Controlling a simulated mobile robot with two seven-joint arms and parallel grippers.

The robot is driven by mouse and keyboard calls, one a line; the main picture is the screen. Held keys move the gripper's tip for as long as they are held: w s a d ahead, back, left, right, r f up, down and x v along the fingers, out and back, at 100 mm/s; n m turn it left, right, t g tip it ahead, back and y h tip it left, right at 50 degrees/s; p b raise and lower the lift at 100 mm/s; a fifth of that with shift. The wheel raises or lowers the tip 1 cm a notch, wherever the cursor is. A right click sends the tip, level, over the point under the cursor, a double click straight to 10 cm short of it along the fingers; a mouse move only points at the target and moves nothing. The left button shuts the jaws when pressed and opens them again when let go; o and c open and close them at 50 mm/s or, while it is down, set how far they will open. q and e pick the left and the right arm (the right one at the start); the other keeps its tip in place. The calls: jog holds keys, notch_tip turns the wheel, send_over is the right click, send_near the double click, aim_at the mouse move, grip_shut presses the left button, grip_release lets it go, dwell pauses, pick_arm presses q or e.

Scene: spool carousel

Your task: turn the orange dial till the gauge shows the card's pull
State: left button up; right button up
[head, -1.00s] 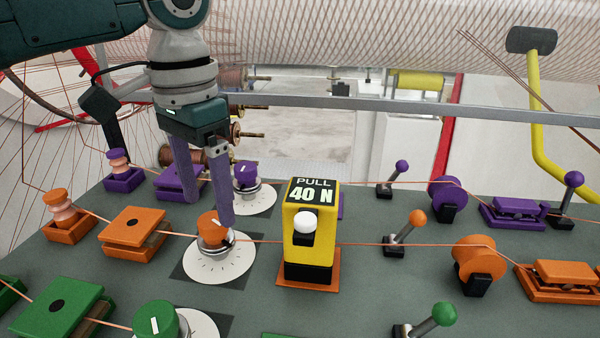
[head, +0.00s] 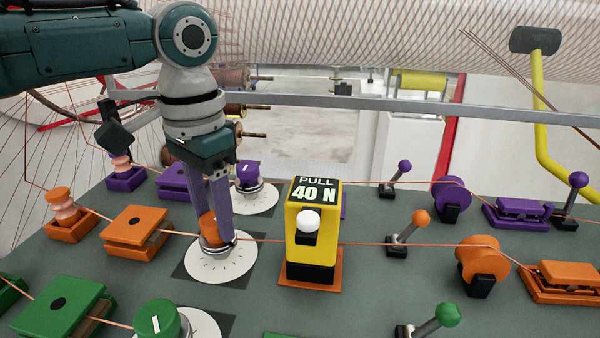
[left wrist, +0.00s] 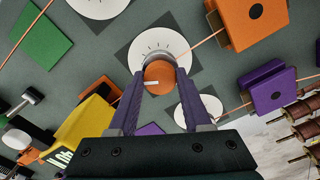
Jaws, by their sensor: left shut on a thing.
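The orange dial (head: 208,229) sits on a white scale disc (head: 221,267) with tick marks. My left gripper (head: 217,240) reaches down from above, with its two purple fingers on either side of the dial, shut on it. In the left wrist view the dial (left wrist: 158,78) is between the fingertips (left wrist: 160,72), and its white pointer line faces left. A yellow block (head: 328,240) stands right of the dial on the orange wire. Its black top panel (head: 314,189) reads "PULL 40 N". No separate gauge reading is legible. My right gripper is not in view.
An orange clamp block (head: 135,228) stands left of the dial. The purple dial (head: 249,176) is behind it and the green dial (head: 160,321) in front. An orange lever (head: 412,232) and wheel (head: 479,262) stand right of the yellow block. Thin wires cross the grey table.

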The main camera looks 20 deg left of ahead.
pick_arm(q)
grip_shut()
jog(key=shift+r+m+p, duration=0.15)
jog(key=shift+m+p, duration=0.65)
jog(key=shift+p, duration=0.05)
jog(key=m+p, duration=0.1)
jog(key=m, duration=0.1)
jog(key=shift+m, duration=0.3)
jog(key=m+p, duration=0.1)
jog(key=m, duration=0.2)
jog(key=shift+m, duration=0.3)
jog(key=shift+m+p, duration=0.5)
jog(key=shift+m, duration=1.4)
